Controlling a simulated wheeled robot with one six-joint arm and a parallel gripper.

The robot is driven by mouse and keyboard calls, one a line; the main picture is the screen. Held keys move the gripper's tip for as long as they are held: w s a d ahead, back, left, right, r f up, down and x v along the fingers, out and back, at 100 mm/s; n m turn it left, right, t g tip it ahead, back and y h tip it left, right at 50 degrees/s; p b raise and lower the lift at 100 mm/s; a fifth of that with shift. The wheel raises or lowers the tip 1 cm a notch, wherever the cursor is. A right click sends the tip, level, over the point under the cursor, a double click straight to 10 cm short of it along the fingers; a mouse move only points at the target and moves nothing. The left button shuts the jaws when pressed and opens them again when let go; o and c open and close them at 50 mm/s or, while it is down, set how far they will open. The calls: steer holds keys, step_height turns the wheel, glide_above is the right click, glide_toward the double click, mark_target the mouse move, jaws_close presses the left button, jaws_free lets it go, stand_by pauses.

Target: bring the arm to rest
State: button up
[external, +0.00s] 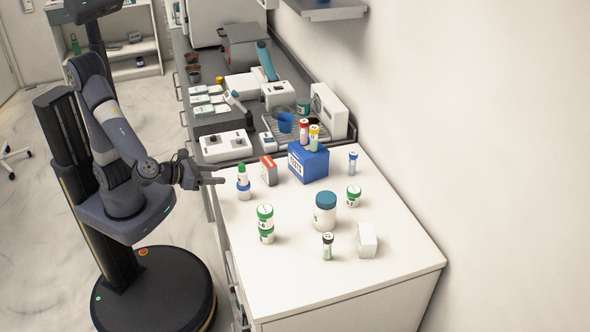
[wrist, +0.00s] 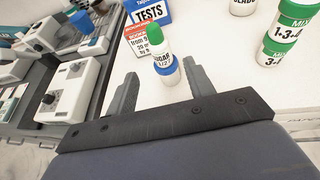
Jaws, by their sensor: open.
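My gripper (external: 212,176) reaches over the left edge of the white counter (external: 290,285) in the external view. In the wrist view its two fingers (wrist: 160,85) are spread apart with nothing clamped between them. A small stack of a green-capped bottle on a blue-and-white jar (external: 243,190) stands just beyond the fingertips. In the wrist view this stack (wrist: 162,62) shows past and between the fingers, labelled SUGAR. Whether the fingers touch it I cannot tell.
A blue TESTS box (external: 308,164) holds capped tubes. A red-and-white box (external: 268,170), stacked green-lidded jars (external: 265,224), a blue-lidded jar (external: 325,212), a black-capped tube (external: 327,246) and a white block (external: 367,240) stand on the counter. Instruments crowd the grey bench (external: 250,150) behind.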

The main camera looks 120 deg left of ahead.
mark_target(249, 182)
steer(key=p+x, duration=0.1)
steer(key=x, duration=1.1)
steer(key=shift+f+b, duration=0.35)
steer(key=shift+b, duration=0.05)
steer(key=shift+r, duration=0.3)
steer(key=shift+f, duration=0.15)
